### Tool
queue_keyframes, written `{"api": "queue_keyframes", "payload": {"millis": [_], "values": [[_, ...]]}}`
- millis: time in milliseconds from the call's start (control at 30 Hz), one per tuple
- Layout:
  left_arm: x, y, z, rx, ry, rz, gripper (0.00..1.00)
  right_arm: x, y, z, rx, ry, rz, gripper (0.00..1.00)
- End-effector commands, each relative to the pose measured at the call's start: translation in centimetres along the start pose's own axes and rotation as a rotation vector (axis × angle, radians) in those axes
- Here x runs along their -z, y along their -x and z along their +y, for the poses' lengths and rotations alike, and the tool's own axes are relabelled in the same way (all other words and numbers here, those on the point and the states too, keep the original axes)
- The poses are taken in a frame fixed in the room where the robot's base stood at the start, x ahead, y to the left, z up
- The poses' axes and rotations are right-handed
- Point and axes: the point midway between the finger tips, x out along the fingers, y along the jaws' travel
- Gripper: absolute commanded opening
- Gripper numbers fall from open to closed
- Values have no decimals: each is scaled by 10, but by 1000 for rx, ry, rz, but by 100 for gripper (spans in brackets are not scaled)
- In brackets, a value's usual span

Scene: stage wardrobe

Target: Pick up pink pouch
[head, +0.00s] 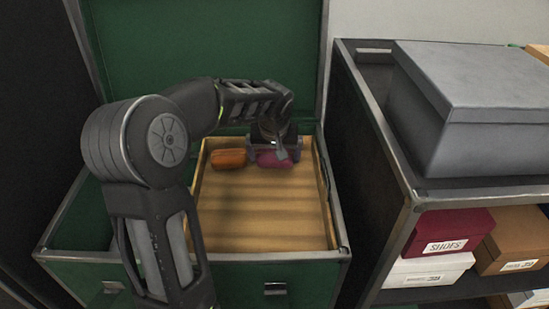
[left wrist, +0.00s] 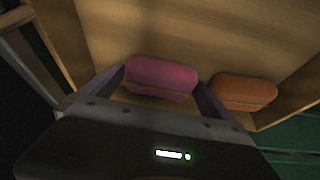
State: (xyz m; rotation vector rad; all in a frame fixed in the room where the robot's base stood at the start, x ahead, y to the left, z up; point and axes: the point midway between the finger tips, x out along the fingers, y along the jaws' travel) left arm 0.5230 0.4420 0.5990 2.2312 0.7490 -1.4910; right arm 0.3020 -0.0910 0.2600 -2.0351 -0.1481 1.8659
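The pink pouch (left wrist: 160,75) is a rounded, soft-looking case lying on the wooden floor of the tray in the green trunk. In the head view the pouch (head: 272,160) is partly covered by my left gripper (head: 272,150), which reaches down over it near the tray's back wall. In the left wrist view the two fingers of my left gripper (left wrist: 160,85) are spread wide, one at each end of the pouch. I cannot tell whether the fingertips touch it. My right gripper is not in view.
An orange pouch (head: 229,159) lies just left of the pink one in the wooden tray (head: 265,215); it also shows in the left wrist view (left wrist: 243,92). The tray's front is clear. A shelf unit with a grey box (head: 470,105) and shoe boxes stands at the right.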

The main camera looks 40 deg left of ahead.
Motion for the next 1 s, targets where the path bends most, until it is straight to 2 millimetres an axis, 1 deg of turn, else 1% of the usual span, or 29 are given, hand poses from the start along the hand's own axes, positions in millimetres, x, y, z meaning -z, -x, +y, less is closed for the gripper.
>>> {"api": "queue_keyframes", "payload": {"millis": [33, 67, 600, 867, 1000], "values": [[0, 0, 0, 0, 0, 0, 93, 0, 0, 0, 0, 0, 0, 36], [0, 0, 0, 0, 0, 0, 91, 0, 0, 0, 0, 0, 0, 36], [0, 0, 0, 0, 0, 0, 47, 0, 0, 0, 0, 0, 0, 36], [1, 2, 0, 0, 0, 1, 46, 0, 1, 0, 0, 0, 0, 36], [6, 13, 0, -1, 0, 2, 46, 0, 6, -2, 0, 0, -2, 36]]}}
